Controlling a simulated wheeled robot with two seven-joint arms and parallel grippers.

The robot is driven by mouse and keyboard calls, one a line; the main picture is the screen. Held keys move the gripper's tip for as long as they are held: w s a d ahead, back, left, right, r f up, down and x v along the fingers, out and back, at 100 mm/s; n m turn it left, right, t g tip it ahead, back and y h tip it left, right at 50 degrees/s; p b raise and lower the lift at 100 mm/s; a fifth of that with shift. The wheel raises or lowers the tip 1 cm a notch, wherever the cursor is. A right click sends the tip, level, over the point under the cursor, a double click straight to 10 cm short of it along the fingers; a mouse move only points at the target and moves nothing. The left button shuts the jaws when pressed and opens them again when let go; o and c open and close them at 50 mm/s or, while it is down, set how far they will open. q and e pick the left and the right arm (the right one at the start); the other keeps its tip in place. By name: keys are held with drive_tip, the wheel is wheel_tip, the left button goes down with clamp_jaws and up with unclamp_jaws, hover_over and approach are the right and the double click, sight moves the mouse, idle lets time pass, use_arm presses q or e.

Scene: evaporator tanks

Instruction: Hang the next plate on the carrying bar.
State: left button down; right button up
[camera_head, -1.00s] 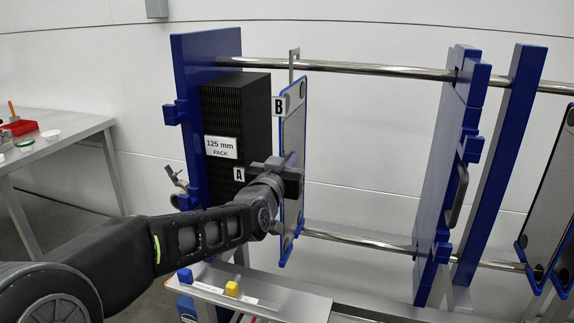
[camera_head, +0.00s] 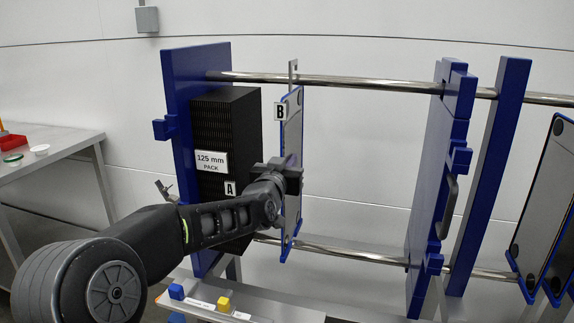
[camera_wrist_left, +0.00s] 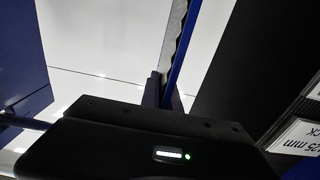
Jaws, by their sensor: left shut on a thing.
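A grey plate with a blue edge (camera_head: 291,140), marked B, hangs upright by its hook from the upper carrying bar (camera_head: 350,83), just right of the black pack labelled A and 125 mm (camera_head: 238,115). My left gripper (camera_head: 290,178) is shut on the plate near its middle, at the edge facing me. In the left wrist view the plate's blue edge (camera_wrist_left: 182,52) runs up from between the fingers. More plates (camera_head: 535,205) stand at the far right. My right gripper is not in view.
A blue end frame (camera_head: 180,85) stands left of the pack. A blue movable head (camera_head: 435,170) and a post (camera_head: 497,150) stand to the right, with free bar between. The lower bar (camera_head: 340,253) runs below. A ledge carries blue and yellow blocks (camera_head: 223,303). A side table (camera_head: 60,138) is at left.

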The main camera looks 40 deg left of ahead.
use_arm(q)
drive_tip(key=shift+w+a+f+b, duration=0.25)
drive_tip(key=shift+w+f+b, duration=0.45)
drive_tip(key=shift+w+b, duration=0.15)
drive_tip(key=c, duration=1.5)
unclamp_jaws()
drive_tip(key=shift+s, duration=0.1)
drive_tip(key=shift+f, duration=0.2)
